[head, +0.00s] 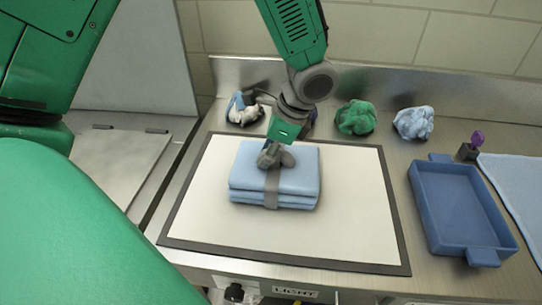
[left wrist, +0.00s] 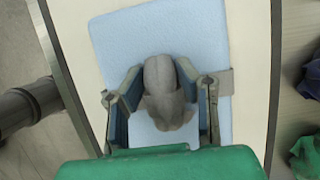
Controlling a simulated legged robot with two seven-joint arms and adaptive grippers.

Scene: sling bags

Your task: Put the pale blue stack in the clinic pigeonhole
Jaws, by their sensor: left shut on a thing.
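The pale blue stack (head: 247,178) is a folded pile with a grey band around its middle. It lies on the white panel with a dark frame (head: 340,215) in the head view. My left gripper (head: 275,158) is over the stack and shut on the grey bunched part (left wrist: 168,85) on top of the band. In the left wrist view the stack (left wrist: 190,30) fills the space behind the fingers. The stack appears to rest on the panel. No labelled clinic pigeonhole shows in either view. My right gripper is not in view.
A blue tray (head: 460,205) with handles stands at the right. Crumpled cloths, white and blue (head: 243,108), green (head: 355,117) and pale blue (head: 413,123), lie along the back of the counter. A small dark block with a purple top (head: 468,150) stands near the tray.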

